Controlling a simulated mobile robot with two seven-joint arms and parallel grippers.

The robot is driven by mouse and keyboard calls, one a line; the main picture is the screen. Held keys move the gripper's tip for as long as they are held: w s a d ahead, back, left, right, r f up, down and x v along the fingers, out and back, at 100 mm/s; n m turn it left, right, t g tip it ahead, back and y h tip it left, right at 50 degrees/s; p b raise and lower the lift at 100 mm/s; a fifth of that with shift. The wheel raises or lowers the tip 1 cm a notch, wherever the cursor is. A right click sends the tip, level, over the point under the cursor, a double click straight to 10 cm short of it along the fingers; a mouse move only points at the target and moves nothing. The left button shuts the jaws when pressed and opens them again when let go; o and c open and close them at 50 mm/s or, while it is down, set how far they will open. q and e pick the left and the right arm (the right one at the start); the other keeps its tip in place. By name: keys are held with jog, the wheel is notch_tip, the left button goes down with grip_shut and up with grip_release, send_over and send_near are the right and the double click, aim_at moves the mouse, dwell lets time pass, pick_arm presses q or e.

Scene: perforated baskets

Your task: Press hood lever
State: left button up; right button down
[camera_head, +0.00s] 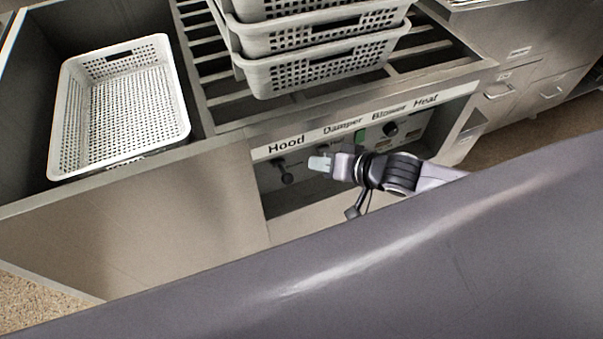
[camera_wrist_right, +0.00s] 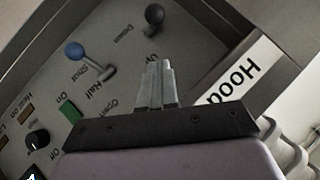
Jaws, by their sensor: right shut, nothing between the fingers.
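The hood lever (camera_head: 287,178) is a dark lever with a black knob on the control panel, below the "Hood" label. In the right wrist view its black knob (camera_wrist_right: 154,15) shows beyond my fingertips, near the words "Up" and "Down". My right gripper (camera_head: 318,163) is shut and empty, in front of the panel just right of the lever. In the right wrist view its fingers (camera_wrist_right: 157,68) are together, their tips apart from the knob in the picture; the exact depth gap is unclear. My left gripper is not in view.
A blue-knobbed lever (camera_wrist_right: 75,50), a green switch (camera_wrist_right: 69,111) and a black dial (camera_wrist_right: 37,139) share the panel. Stacked perforated baskets (camera_head: 320,70) stand on the slatted rack above. A single basket (camera_head: 178,135) lies at left. My grey body fills the front.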

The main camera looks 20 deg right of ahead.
aim_at(283, 172)
jog(key=w+a+f, duration=0.2)
jog(key=a+f, duration=0.1)
jog(key=f, duration=0.2)
jog(key=shift+a+b, duration=0.35)
jog(key=shift+b, duration=0.1)
jog(key=shift+s+f+t+b, duration=0.1)
jog(key=shift+f+t+b, duration=0.2)
jog(key=shift+b, duration=0.2)
